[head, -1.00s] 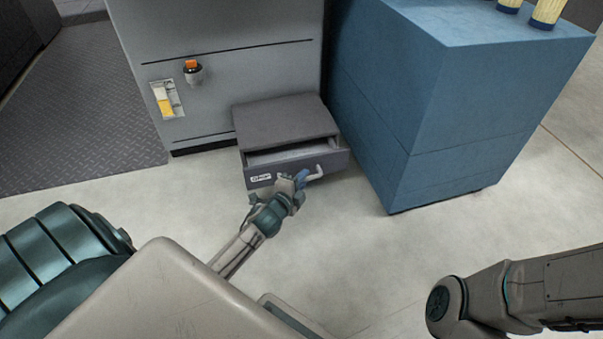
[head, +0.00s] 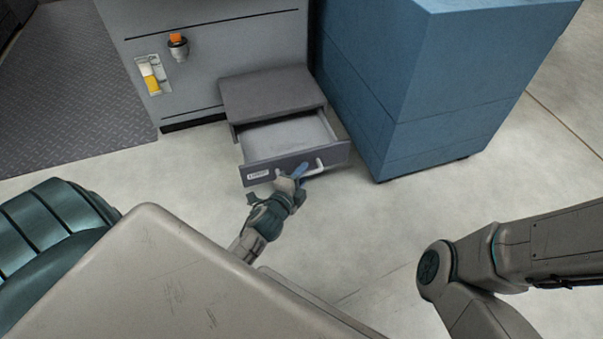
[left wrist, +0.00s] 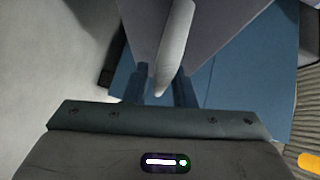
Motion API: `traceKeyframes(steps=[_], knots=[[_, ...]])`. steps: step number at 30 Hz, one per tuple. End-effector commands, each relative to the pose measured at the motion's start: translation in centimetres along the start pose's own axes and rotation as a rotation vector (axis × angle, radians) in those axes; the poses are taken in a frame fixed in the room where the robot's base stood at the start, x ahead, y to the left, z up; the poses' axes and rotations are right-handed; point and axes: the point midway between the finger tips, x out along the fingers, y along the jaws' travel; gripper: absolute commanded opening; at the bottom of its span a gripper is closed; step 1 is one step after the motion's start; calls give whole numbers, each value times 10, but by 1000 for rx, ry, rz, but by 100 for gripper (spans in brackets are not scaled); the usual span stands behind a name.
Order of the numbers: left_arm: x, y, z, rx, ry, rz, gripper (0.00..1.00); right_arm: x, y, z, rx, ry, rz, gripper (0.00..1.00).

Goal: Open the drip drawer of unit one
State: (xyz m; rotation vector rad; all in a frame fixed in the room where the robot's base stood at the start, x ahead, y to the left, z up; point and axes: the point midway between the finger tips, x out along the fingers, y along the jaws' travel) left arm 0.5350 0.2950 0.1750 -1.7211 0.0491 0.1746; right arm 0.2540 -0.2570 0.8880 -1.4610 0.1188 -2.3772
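The drip drawer (head: 258,173) is the dark grey drawer in the low box at the foot of the grey unit. It stands well out, and its pale, empty-looking inside shows in the head view. My left gripper (head: 301,173) is at the handle, in front of the drawer.
The grey unit (head: 220,60) has an orange-topped knob (head: 178,46) and a yellow-and-white switch (head: 150,76) on its front. A blue cabinet (head: 440,80) stands close on the right of the drawer. The pale floor (head: 380,230) in front is clear.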

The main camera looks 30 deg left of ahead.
Motion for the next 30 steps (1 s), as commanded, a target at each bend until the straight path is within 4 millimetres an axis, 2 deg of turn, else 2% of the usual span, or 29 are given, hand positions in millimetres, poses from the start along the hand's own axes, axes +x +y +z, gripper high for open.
traceKeyframes(steps=[9,13,17,24,30], knots=[[0,0,0,0,0,0,34,0,0,0,0,1,0,0],[-8,1,0,2,-1,2,34,0,0,0,0,1,0,0],[-28,1,0,2,0,2,34,0,0,-1,0,1,-1,0],[-75,3,1,3,0,3,34,-6,2,-4,0,1,-2,0],[-100,2,1,1,-1,2,34,-11,3,-7,0,1,-2,0]])
